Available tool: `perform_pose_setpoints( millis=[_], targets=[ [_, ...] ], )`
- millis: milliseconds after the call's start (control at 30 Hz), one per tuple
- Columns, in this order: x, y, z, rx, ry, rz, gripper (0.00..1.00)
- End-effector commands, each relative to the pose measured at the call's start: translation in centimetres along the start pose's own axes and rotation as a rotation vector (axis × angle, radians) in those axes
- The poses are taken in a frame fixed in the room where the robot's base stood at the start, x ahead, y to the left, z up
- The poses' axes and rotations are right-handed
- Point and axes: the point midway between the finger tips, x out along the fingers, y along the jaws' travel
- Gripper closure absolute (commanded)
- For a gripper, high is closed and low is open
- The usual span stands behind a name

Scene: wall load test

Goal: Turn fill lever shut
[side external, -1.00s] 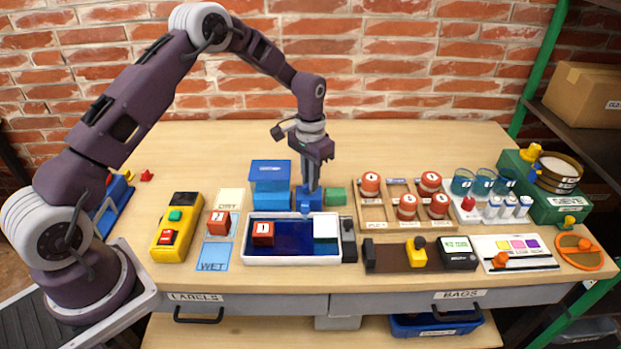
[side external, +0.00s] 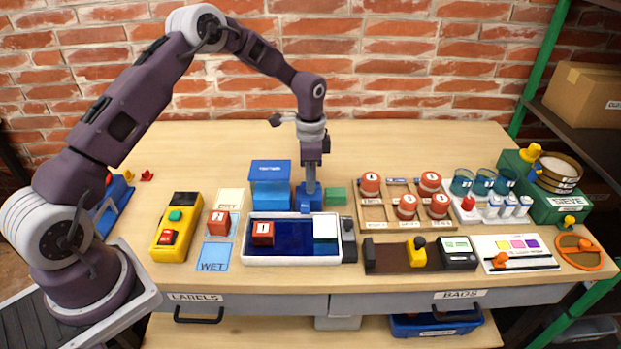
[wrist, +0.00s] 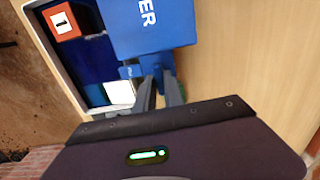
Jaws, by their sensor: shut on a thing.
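The blue water tank (side external: 270,172) stands behind the white-rimmed basin (side external: 290,260). A blue fitting that looks like the fill lever (side external: 306,204) is at the tank's right, at the basin's back edge. My gripper (side external: 310,187) points straight down there and is shut on the lever. In the wrist view my fingers (wrist: 160,78) close beside the tank (wrist: 155,28), next to a small blue labelled piece (wrist: 130,71). The fingers partly hide the lever, so its exact angle is unclear.
The basin holds a red block marked 1 (side external: 262,233) and a white block (side external: 326,228) over a dark blue floor. A green block (side external: 336,196) lies right of my gripper. The table behind the tank is clear.

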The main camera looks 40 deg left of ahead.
Motion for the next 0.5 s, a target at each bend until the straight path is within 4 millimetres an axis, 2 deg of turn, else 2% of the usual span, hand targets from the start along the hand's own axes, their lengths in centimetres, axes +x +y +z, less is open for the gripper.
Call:
perform_pose_setpoints(
  millis=[500],
  targets=[
    [-0.12, -0.06, -0.05, 0.035, 0.002, -0.002, 1.0]
  ],
)
